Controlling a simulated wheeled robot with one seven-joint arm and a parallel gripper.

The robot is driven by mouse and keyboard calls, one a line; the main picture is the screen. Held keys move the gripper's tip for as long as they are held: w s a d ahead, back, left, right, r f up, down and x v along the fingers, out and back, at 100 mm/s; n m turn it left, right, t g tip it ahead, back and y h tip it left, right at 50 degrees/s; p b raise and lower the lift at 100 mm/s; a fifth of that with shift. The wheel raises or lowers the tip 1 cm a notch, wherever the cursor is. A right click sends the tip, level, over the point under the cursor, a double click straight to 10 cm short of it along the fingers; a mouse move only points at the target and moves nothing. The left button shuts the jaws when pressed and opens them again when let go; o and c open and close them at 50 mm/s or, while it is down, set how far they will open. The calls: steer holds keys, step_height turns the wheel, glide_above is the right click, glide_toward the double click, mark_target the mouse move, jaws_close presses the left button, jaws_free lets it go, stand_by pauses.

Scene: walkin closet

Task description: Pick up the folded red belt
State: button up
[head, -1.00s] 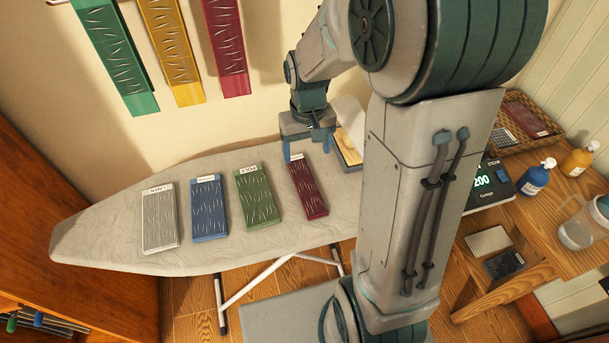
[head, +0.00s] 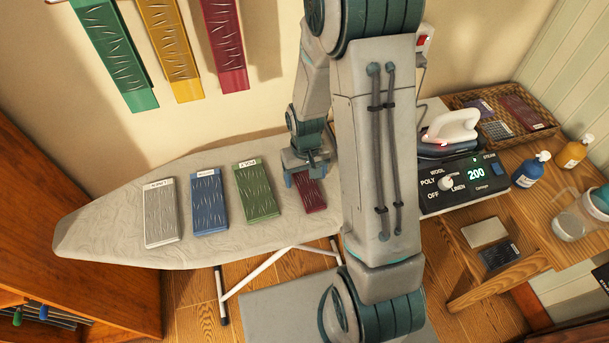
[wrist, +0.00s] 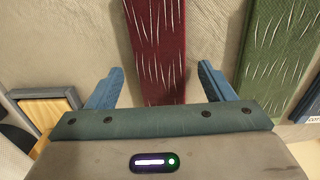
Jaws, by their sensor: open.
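The folded red belt (head: 313,196) is a dark red strip with pale marks, lying on the grey ironing board (head: 110,225), last on the right in a row. My gripper (head: 306,177) is over its far end and hides that part in the head view. In the wrist view my gripper (wrist: 161,72) is open and empty, its two blue fingers apart. The belt (wrist: 157,45) runs up from the gripper between the lines of the fingers, with a gap on each side. I cannot tell how high the fingertips are above the board.
Green (head: 256,191), blue (head: 208,203) and grey (head: 160,212) folded strips lie left of the belt, the green one nearest. An iron (head: 452,130) and a control unit (head: 462,180) are at the right. A wicker basket (head: 545,140) and bottles stand on the wooden table.

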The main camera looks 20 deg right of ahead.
steer(key=shift+f, duration=0.45)
steer(key=c, duration=1)
steer(key=shift+r, duration=0.1)
steer(key=shift+c, duration=0.2)
